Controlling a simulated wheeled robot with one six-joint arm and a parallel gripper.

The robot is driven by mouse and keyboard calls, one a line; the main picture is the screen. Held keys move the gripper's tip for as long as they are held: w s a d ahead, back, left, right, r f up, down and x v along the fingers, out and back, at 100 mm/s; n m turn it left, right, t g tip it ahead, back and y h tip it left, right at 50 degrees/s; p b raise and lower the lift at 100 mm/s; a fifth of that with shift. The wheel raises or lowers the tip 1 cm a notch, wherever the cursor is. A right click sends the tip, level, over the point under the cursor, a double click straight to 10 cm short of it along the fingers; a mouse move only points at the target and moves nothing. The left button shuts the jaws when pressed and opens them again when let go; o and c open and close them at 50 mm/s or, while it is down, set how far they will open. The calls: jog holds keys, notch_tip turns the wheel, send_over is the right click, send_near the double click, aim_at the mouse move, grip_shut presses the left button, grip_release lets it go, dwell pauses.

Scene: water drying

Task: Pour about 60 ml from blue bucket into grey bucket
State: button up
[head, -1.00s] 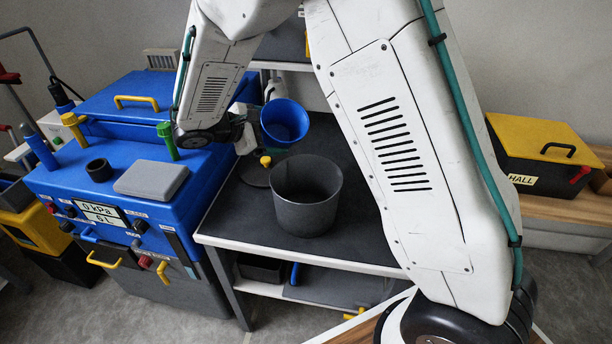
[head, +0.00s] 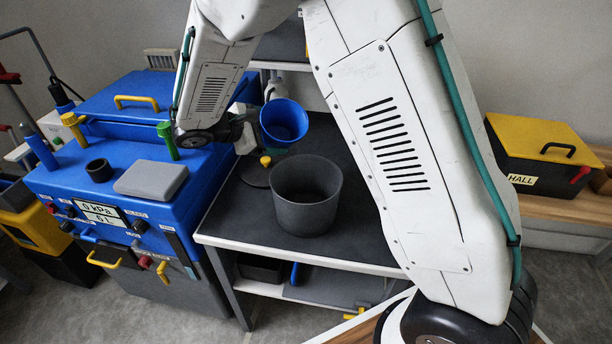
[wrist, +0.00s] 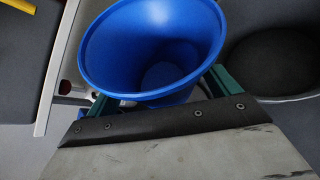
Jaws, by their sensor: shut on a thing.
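The blue bucket (head: 284,121) is held above the dark table top, behind and slightly left of the grey bucket, tilted a little with its mouth toward the head camera. In the wrist view the blue bucket (wrist: 152,50) sits between the green fingers of my gripper (wrist: 160,88), which is shut on it. Its inside shows a paler round bottom; I cannot tell how much water is in it. The grey bucket (head: 306,212) stands upright on the table, open at the top and dark inside. It also shows at the right of the wrist view (wrist: 280,88). The buckets are apart.
A blue machine (head: 110,185) with knobs and a gauge stands left of the table (head: 355,240). A yellow-topped knob on a dark round base (head: 262,168) sits between the machine and the grey bucket. A yellow-lidded box (head: 540,150) is at the right.

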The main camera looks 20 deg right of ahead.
jog(key=shift+w+f+n+g, duration=0.3)
jog(key=shift+w+f, duration=0.15)
jog(key=shift+w, duration=0.05)
jog(key=shift+w+a+f+n+g, duration=0.15)
jog(key=shift+w+f+n+g, duration=0.65)
jog(key=shift+w+f, duration=0.2)
jog(key=shift+n+g+h, duration=0.3)
jog(key=shift+n+g, duration=0.3)
jog(key=shift+n, duration=0.2)
jog(key=shift+w+f, duration=0.2)
jog(key=shift+f, duration=1)
jog(key=shift+w+f, duration=0.2)
jog(key=shift+f, duration=1.05)
jog(key=shift+w+f, duration=0.2)
jog(key=shift+f, duration=1)
